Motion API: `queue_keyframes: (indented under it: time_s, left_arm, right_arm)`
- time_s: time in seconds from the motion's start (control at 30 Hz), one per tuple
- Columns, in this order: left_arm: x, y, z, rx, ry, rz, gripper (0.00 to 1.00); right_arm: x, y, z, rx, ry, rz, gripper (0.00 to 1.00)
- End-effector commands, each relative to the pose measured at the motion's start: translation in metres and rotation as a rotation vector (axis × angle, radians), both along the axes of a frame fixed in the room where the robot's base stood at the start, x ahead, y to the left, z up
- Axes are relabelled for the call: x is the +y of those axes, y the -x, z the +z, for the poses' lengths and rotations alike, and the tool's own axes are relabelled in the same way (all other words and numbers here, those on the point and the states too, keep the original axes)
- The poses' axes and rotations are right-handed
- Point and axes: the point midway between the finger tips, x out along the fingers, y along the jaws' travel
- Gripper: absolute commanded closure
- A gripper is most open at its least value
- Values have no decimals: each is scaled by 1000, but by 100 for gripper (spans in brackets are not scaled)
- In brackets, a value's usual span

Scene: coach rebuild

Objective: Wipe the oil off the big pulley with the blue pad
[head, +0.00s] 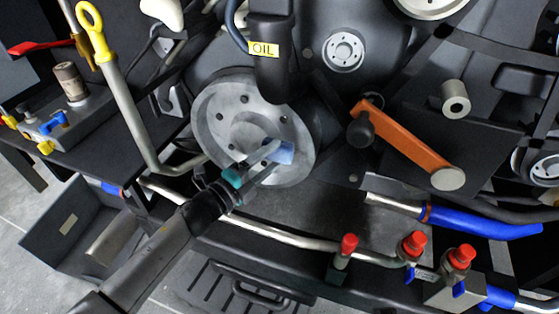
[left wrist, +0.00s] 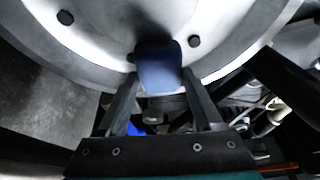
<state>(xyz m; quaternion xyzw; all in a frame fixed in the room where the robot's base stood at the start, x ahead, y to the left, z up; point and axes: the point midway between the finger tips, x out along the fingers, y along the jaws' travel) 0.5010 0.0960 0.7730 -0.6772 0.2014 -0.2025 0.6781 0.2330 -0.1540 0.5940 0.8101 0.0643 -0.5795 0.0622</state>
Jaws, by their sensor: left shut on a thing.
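The big pulley (head: 230,110) is a grey metal disc with several dark bolt holes, in the middle of the head view. Its face fills the top of the left wrist view (left wrist: 100,50). My left gripper (head: 270,155) is shut on the blue pad (head: 284,152) in front of the pulley's lower right face. The pad also shows between the fingers in the left wrist view (left wrist: 158,68), over the pulley's face near its rim. I cannot tell whether it touches. A dark patch lies on the face just above the pad. My right gripper is not in view.
A black pipe labelled OIL (head: 268,60) hangs just above the pulley. An orange lever (head: 405,140) is to the right. A silver pipe (head: 290,238) runs below, with red-capped valves (head: 414,244). A yellow-ringed dipstick (head: 92,20) stands at left.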

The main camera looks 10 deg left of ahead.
Motion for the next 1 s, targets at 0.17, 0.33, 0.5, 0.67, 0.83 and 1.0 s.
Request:
queue_keyframes:
  time_s: [0.17, 0.33, 0.5, 0.67, 0.83, 1.0]
  left_arm:
    - [5, -2, 0, -1, 1, 1, 77]
    - [5, -1, 1, -1, 1, 1, 77]
    - [7, 10, 0, 2, 1, 2, 77]
    - [10, 27, 1, 2, 1, 2, 77]
    - [13, 44, 0, 2, 2, 0, 77]
    - [15, 56, 1, 0, 0, 0, 77]
  right_arm:
    - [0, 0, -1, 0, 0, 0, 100]
    - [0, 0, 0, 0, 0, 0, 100]
    - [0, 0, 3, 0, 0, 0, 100]
    - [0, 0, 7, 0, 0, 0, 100]
    - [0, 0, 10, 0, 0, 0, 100]
    - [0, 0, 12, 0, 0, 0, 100]
